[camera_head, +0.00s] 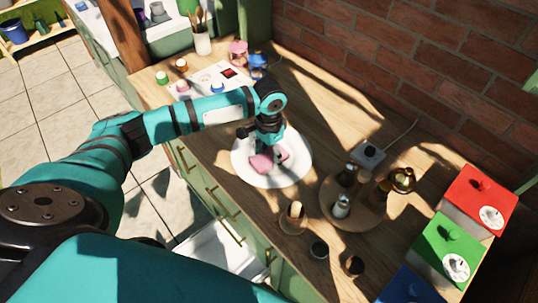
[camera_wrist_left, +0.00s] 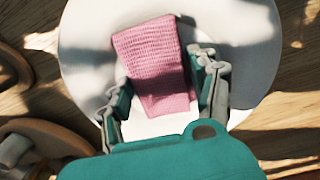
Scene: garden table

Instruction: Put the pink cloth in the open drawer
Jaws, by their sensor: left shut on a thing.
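The pink cloth (camera_head: 262,163) lies on a round white plate (camera_head: 297,170) on the wooden counter. My left gripper (camera_head: 267,151) reaches down over the plate and is shut on the cloth. In the left wrist view, the ribbed cloth (camera_wrist_left: 155,60) lies between the two fingers (camera_wrist_left: 162,85), with the white plate (camera_wrist_left: 85,50) around it. The open drawer (camera_head: 212,248) sticks out from the green cabinet front below the counter edge, and its pale inside shows. Part of the drawer is hidden by my arm. My right gripper is not in view.
Right of the plate stands a round wooden board (camera_head: 345,217) with small bottles. Several small pots stand near the counter's front edge. Red (camera_head: 480,197), green (camera_head: 448,246) and blue boxes stand at the right. A brick wall (camera_head: 420,70) closes the back.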

